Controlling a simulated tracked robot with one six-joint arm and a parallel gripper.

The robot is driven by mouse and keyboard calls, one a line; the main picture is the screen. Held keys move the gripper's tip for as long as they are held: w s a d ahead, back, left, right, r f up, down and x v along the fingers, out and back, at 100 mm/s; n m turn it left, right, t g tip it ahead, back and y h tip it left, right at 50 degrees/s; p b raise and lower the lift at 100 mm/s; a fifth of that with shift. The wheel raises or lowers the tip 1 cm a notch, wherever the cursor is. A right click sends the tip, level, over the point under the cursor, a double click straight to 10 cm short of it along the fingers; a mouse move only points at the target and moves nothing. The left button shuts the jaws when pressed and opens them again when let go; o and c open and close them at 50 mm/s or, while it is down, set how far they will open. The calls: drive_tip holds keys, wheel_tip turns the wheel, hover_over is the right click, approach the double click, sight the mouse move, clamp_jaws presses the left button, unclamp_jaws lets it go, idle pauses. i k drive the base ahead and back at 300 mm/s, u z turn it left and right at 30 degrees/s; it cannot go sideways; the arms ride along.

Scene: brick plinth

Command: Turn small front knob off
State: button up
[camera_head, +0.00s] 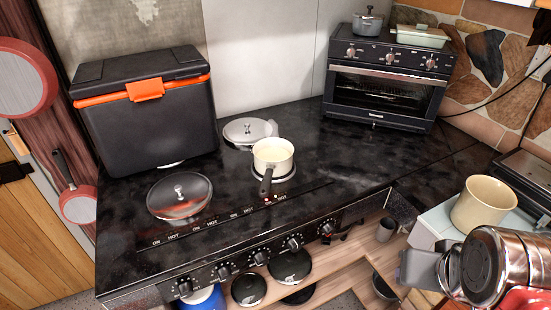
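A row of several dark round knobs lines the front edge of the black stove (125,245), including a left-end knob (184,287), a middle knob (259,257) and a right-end knob (326,228). I cannot tell which is the small front knob, nor the knobs' settings. Small red lights (271,201) glow by the ON/HOT labels below a cream saucepan (273,155), which stands on a burner. My gripper (407,268), grey, is at the lower right, to the right of the knobs and apart from them. Its fingers are too unclear to tell open from shut.
A lidded pan (180,195) and a round metal lid (250,131) are on the stove. A black box with orange trim (148,115) stands behind left, a toaster oven (385,80) behind right. A cream pot (482,203) is near my arm. Pans fill the shelf below.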

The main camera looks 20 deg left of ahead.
sight(294, 243)
drive_tip(key=u, duration=0.75)
drive_tip(key=i, duration=0.15)
drive_tip(key=u, duration=0.1)
